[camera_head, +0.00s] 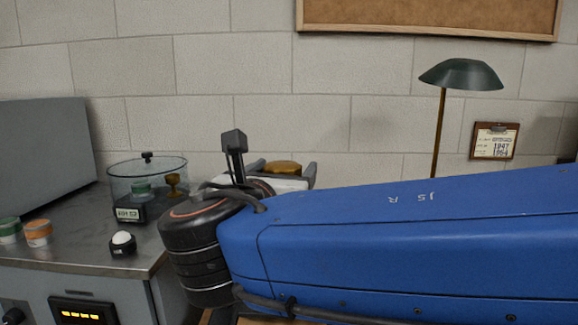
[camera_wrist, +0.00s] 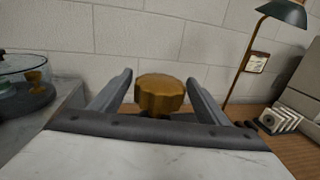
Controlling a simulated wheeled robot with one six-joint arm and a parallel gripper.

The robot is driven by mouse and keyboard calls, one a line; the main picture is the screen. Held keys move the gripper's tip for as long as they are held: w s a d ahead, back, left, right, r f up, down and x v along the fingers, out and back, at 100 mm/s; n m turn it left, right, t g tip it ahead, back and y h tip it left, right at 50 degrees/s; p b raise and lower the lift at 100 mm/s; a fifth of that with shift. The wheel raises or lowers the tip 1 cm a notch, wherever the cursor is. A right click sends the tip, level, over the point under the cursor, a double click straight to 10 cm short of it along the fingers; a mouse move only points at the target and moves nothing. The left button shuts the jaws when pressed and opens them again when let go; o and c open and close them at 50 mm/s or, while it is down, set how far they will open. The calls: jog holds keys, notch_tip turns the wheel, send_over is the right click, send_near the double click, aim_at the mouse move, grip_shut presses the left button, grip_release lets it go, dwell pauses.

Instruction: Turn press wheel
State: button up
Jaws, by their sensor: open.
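The press wheel is a brass, fluted knob (camera_wrist: 160,94) in the middle of the wrist view. In the head view its top (camera_head: 283,166) shows beyond the end of my blue arm. My gripper (camera_wrist: 160,76) is open, with one grey finger on each side of the wheel and a visible gap on both sides. In the head view my gripper (camera_head: 297,172) is partly hidden behind my arm and wrist. The lower part of the wheel and the press under it are hidden by the gripper body.
A metal counter (camera_head: 75,255) at left holds a glass-covered round case (camera_head: 146,180), a white dome button (camera_head: 122,240) and small jars (camera_head: 38,232). A green lamp (camera_head: 461,75) stands at right. White labelled cards or boxes (camera_wrist: 283,119) stand at right.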

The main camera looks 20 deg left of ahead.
aim_at(288, 166)
jog(key=shift+w, duration=1.5)
jog(key=c, duration=1)
jog(key=o, duration=1)
jog(key=s, duration=1.7)
jog(key=shift+s+d, duration=0.2)
jog(key=shift+s, duration=0.05)
